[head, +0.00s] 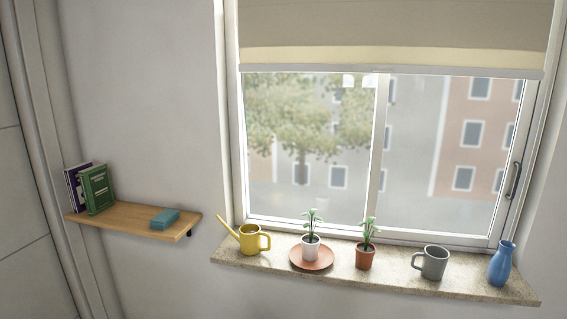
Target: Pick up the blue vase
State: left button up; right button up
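The blue vase (501,265) stands upright at the right end of the stone window sill (390,278). It has a wider body and a narrow neck that flares at the lip. It stands apart from the grey mug on its left, close to the sill's right end. Neither of my grippers shows in the head view.
Along the sill, left to right, stand a yellow watering can (249,240), a white potted plant (311,247) on a terracotta saucer (298,262), a terracotta potted plant (365,258) and a grey mug (434,264). A wooden shelf (120,219) holds books (97,190) and a teal box (164,219).

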aim_at(498, 271)
jog(key=z, duration=1.4)
